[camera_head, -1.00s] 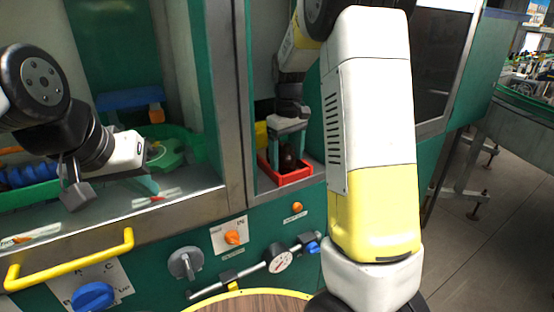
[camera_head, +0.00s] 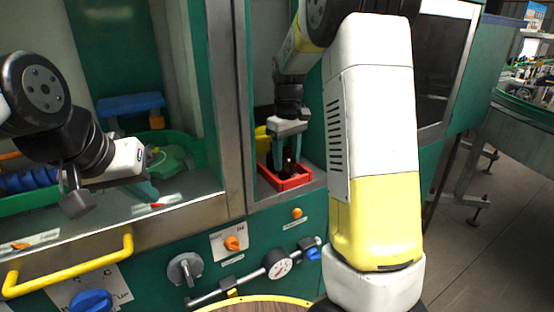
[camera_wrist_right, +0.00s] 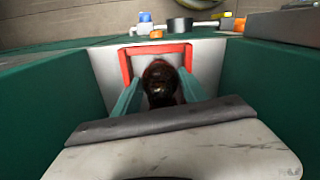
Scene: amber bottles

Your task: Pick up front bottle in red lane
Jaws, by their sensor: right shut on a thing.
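A dark amber bottle (camera_head: 289,166) stands upright in the small red tray (camera_head: 293,184), the red lane, inside the right bay. My right gripper (camera_head: 290,157) reaches down from above and is shut on the bottle, one teal finger on each side. In the right wrist view the bottle (camera_wrist_right: 160,82) sits between the two fingers (camera_wrist_right: 159,92), with the red rim (camera_wrist_right: 155,50) around its far side. Whether its base touches the tray floor is hidden. My left gripper (camera_head: 147,184) hangs in the left bay, away from the bottle; its finger opening cannot be made out.
A metal post (camera_head: 231,110) separates the two bays. Green walls stand close on both sides of the right bay. A yellow item (camera_head: 262,138) is behind the red tray. A green container (camera_head: 178,150) and blue parts (camera_head: 30,180) lie in the left bay.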

